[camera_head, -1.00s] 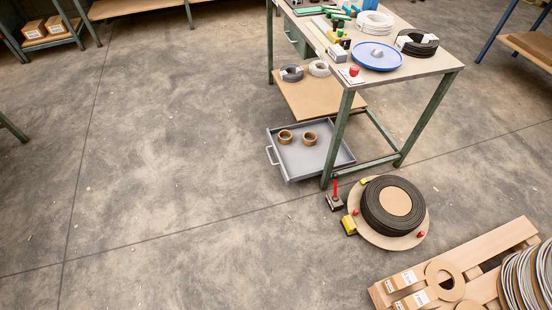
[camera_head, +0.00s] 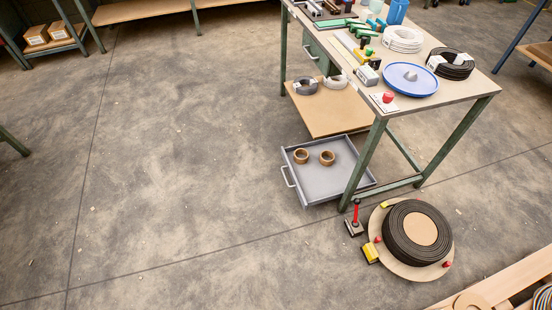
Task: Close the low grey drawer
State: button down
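The low grey drawer (camera_head: 322,182) is pulled out under the green-legged workbench, close to the floor. Its light handle (camera_head: 287,176) is on its left front side. Two brown tape rolls stand inside it, one on the left (camera_head: 301,156) and one on the right (camera_head: 327,158). My gripper is not in view.
The workbench (camera_head: 462,92) holds a blue dish (camera_head: 411,79), coils and tools. A wooden shelf (camera_head: 330,118) sits above the drawer.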

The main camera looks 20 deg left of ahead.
aim_at(315, 184)
jog(key=i+j, duration=0.25)
jog(key=j, duration=0.15)
jog(key=i+j, duration=0.2)
jog(key=j, duration=0.25)
jog(key=i+j, duration=0.25)
jog(key=j, duration=0.15)
jog(key=i+j, duration=0.2)
jog(key=j, duration=0.25)
jog(key=i+j, duration=0.25)
jog(key=j, duration=0.15)
jog(key=i+j, duration=0.25)
jog(key=j, duration=0.2)
jog(key=i+j, duration=0.2)
jog(key=j, duration=0.2)
jog(key=i+j, duration=0.25)
jog(key=j, duration=0.2)
jog(key=u, duration=0.05)
